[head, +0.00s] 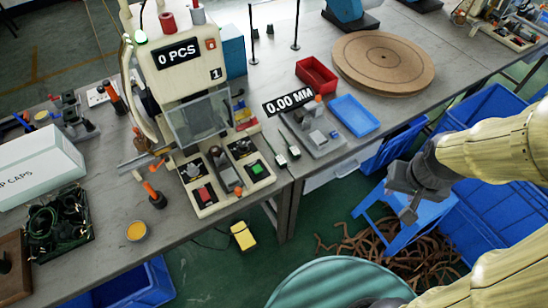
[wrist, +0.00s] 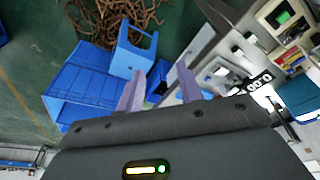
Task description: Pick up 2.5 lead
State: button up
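Two short leads with dark and pale plug ends, one on the left (head: 281,160) and one on the right (head: 294,152), lie at the table's front edge, just left of the gauge. I see no readable size mark, so I cannot tell which is the 2.5 lead. My gripper (head: 407,208) hangs beyond the table edge, well to the right of the leads, above a blue stool. In the wrist view its two fingers (wrist: 160,90) are apart with nothing between them. I cannot make out the leads clearly there.
The gauge (head: 313,130) reads 0.00 MM. A blue tray (head: 354,115) and red bin (head: 317,75) stand beside it. The press (head: 180,75) reads 0 PCS. Below my gripper are a blue stool (head: 400,222), blue crates (head: 492,105) and a brown cable heap (head: 360,243) on the floor.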

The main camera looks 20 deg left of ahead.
jog(key=shift+w, duration=0.15)
jog(key=shift+o, duration=0.6)
jog(key=shift+d, duration=0.1)
jog(key=shift+o, duration=1.2)
jog(key=shift+f, duration=0.1)
jog(key=w+a+f+n+t+y+b, duration=0.1)
jog(key=w+a+f+n+t+b, duration=0.3)
jog(key=w+f, duration=0.45)
jog(key=a+f+n+t+y+b, duration=0.2)
jog(key=a+f+n+y+b, duration=0.3)
jog(key=a+f, duration=1.2)
jog(key=y+b, duration=0.4)
jog(key=shift+w+a+n, duration=0.15)
jog(key=shift+w+n, duration=0.05)
jog(key=shift+n, duration=0.2)
jog(key=shift+w+f, duration=0.1)
jog(key=shift+f, duration=0.05)
